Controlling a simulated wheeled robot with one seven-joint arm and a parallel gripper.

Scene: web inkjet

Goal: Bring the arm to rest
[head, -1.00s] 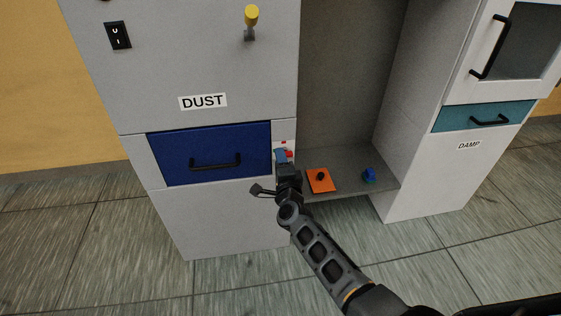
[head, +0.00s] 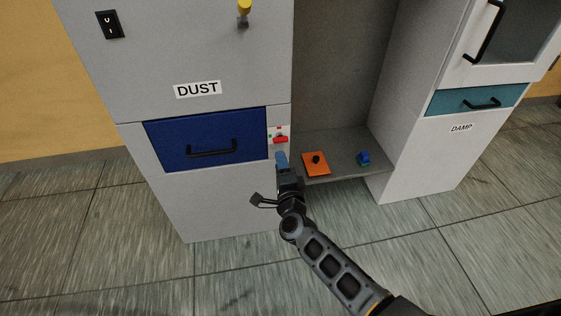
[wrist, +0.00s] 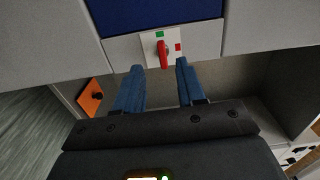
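My gripper (head: 282,162) is in front of the cabinet's right edge in the head view, just below a red switch handle (head: 281,140). In the wrist view its two blue fingers (wrist: 157,84) stand apart with nothing between them. The red handle (wrist: 162,54) sits on a white plate with a green mark and a red mark, beyond the fingertips and apart from them. My arm reaches up from the lower right of the head view.
The blue DUST drawer (head: 206,139) is left of my gripper. An orange plate with a black knob (head: 316,163) and a blue knob (head: 364,158) are on the low shelf to the right. The DAMP cabinet (head: 440,150) stands further right. Open floor lies in front.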

